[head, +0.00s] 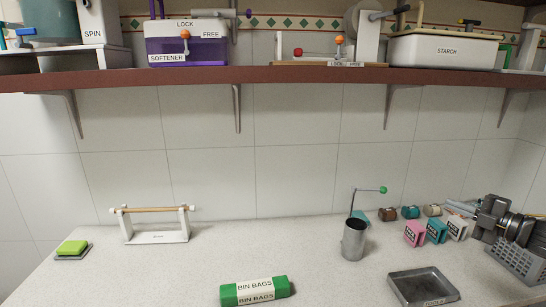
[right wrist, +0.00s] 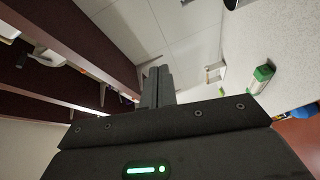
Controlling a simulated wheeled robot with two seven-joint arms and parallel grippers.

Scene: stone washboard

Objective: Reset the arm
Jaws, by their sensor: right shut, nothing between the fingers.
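My right gripper (head: 452,205) is at the right side of the head view, above the counter, its arm coming in from the right edge. Its fingers point left, near the small boxes. In the right wrist view the two dark fingers (right wrist: 158,86) are pressed together with nothing between them. My left gripper is in neither view.
A brown shelf (head: 290,76) with labelled containers runs above. Small pink (head: 414,234) and teal boxes (head: 437,231), a grey basket (head: 522,262), a metal canister (head: 354,240) and a dark tray (head: 422,286) are nearby. Bin bags (head: 254,291) lie front centre.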

